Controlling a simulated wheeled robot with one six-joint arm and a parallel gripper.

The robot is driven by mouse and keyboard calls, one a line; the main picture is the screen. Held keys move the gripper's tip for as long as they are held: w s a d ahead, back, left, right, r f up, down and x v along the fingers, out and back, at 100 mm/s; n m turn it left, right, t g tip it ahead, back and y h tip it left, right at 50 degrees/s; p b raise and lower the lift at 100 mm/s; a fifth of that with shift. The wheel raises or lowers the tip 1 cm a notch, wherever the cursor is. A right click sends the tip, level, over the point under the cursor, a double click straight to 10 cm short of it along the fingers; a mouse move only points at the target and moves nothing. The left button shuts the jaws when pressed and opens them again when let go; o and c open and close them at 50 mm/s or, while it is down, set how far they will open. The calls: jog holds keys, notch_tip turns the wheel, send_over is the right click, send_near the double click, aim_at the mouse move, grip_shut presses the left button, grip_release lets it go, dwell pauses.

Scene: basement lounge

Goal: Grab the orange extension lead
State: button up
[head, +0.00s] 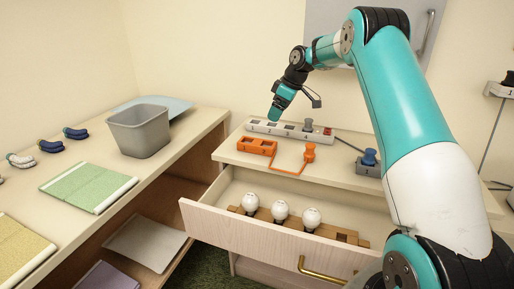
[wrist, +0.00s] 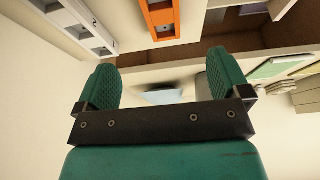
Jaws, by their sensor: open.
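The orange extension lead lies on the top of the drawer cabinet (head: 330,172) in the head view. Its orange socket block (head: 257,146) is at the left, and an orange cord runs right to an upright orange plug (head: 309,152). My gripper (head: 274,114) is above and behind the block, in front of the grey-white power strip in the picture. In the wrist view my gripper (wrist: 163,78) has its two green fingers wide apart with nothing between them. The orange block (wrist: 160,16) shows beyond the fingertips at the top, partly cut off. The plug is out of the wrist view.
A grey-white power strip (head: 262,127) with a grey plug lies behind the lead. A blue plug (head: 369,157) in a grey block stands right. Below, an open drawer (head: 235,229) holds three white bulbs. A grey bin (head: 139,134) and folded cloths sit on the left shelf.

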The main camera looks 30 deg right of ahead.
jog(key=p, duration=0.1)
send_over(262, 143)
jog(key=s, duration=0.2)
jog(key=f, duration=0.6)
jog(key=d+f, duration=0.1)
jog(key=f, duration=0.2)
jog(key=shift+w, duration=0.1)
jog(key=shift+p+x, duration=0.85)
jog(key=shift+x, duration=1.8)
jog(key=c, duration=1.2)
jog(key=shift+c, duration=0.4)
jog(key=shift+d+r, duration=0.1)
jog(key=shift+r, duration=0.05)
